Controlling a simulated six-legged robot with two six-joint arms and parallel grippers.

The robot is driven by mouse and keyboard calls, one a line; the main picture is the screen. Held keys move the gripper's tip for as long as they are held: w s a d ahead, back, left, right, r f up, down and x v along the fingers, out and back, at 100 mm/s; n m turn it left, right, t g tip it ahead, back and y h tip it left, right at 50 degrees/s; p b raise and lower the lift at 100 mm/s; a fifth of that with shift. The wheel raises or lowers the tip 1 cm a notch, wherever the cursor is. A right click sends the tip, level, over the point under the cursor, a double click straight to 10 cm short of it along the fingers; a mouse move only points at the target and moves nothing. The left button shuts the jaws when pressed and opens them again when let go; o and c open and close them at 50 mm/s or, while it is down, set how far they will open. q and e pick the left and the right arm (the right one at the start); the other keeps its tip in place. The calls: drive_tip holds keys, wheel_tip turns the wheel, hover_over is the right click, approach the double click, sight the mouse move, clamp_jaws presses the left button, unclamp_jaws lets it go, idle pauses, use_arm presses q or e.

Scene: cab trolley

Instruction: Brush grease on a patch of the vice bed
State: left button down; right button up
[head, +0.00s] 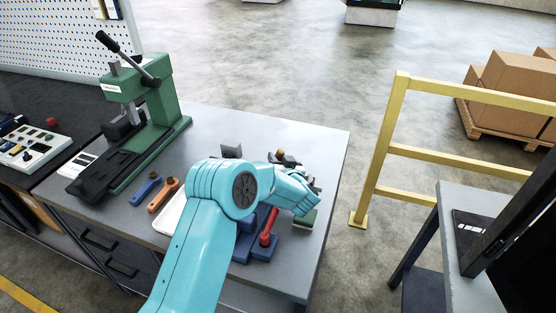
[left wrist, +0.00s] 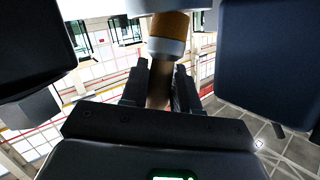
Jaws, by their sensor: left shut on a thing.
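My left gripper (head: 287,160) is over the far right part of the grey bench, partly hidden behind my teal arm. In the left wrist view, my left gripper (left wrist: 160,90) is shut on the wooden handle of a brush (left wrist: 158,88). The brush has a pale ferrule and an orange-brown part beyond it. A small brown bit of it seems to show in the head view (head: 280,152). The blue vice (head: 262,247), with a red handle (head: 268,228), sits on the bench, largely hidden by my arm. I cannot tell whether the brush touches anything. My right gripper is out of view.
A green press (head: 150,110) stands at the left of the bench. Blue (head: 145,190) and orange (head: 163,195) tools and a white tray (head: 170,217) lie left of my arm. A green block (head: 306,220) is near the right edge. A yellow rail (head: 440,155) stands beyond.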

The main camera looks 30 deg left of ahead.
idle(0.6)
use_arm(q)
drive_tip(key=shift+r+p, duration=0.8)
drive_tip(key=shift+r, duration=0.15)
drive_tip(key=shift+r+p, duration=1.65)
drive_tip(key=shift+r, duration=0.95)
drive_tip(key=shift+f, duration=0.1)
